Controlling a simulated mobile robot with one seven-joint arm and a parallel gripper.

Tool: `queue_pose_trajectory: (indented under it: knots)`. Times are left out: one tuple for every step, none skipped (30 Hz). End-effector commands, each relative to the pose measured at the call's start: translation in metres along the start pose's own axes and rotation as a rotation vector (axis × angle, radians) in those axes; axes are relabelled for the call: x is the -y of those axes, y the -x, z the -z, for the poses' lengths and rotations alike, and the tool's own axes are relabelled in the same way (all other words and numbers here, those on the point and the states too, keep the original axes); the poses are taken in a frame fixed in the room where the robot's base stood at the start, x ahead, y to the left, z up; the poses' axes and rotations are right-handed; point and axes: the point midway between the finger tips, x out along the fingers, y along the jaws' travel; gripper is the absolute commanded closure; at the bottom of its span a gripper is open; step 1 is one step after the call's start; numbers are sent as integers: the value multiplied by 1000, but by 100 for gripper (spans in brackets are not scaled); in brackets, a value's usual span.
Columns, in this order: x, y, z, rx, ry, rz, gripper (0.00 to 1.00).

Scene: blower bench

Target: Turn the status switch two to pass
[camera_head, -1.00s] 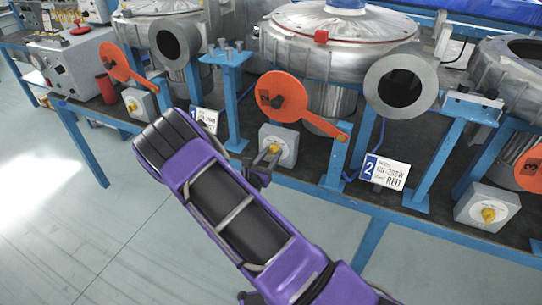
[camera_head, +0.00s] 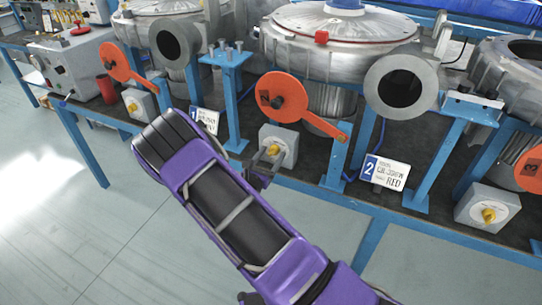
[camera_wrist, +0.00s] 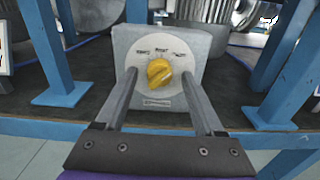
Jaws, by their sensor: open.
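Status switch two is a grey box with a yellow knob (camera_head: 274,150) on a pale round dial, below the orange disc marked 2. Small labels run along the top of the dial, too blurred to read with certainty. My gripper (camera_wrist: 161,84) is open, with one finger on each side of the knob and visible gaps to it. In the head view my gripper (camera_head: 262,165) is just in front of the box, partly hidden by my purple arm.
An orange lever (camera_head: 310,112) hangs above the box's right side. The number 2 sign (camera_head: 385,172) stands to the right, and blue posts (camera_wrist: 52,52) flank the box. Another switch box (camera_head: 487,208) is at far right. The floor in front is clear.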

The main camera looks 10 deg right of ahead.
Motion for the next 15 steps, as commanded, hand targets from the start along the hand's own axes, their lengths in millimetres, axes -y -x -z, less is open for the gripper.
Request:
queue_pose_trajectory:
  knots:
    - [-1, 4, 0, -1, 0, -2, 30]
    - [-1, 7, 0, -1, 0, -2, 30]
    - [-1, 12, 0, -2, 0, -2, 30]
    - [-1, 17, 0, -2, 0, -2, 30]
    - [-1, 22, 0, -3, 1, -3, 30]
    - [-2, 31, 0, -2, 1, -4, 30]
    - [-2, 37, 0, -2, 1, -4, 30]
    - [-2, 45, 0, -3, 1, -4, 30]
    - [-2, 55, 0, -3, 1, -5, 30]
    - [-1, 62, 0, -2, 2, -4, 30]
    - [-2, 70, 0, -2, 1, -5, 30]
    - [-1, 80, 0, -3, 1, -4, 30]
    - [-1, 88, 0, -3, 1, -6, 30]
    - [-1, 95, 0, -2, 0, -5, 30]
    - [-2, 105, 0, -3, 0, -5, 30]
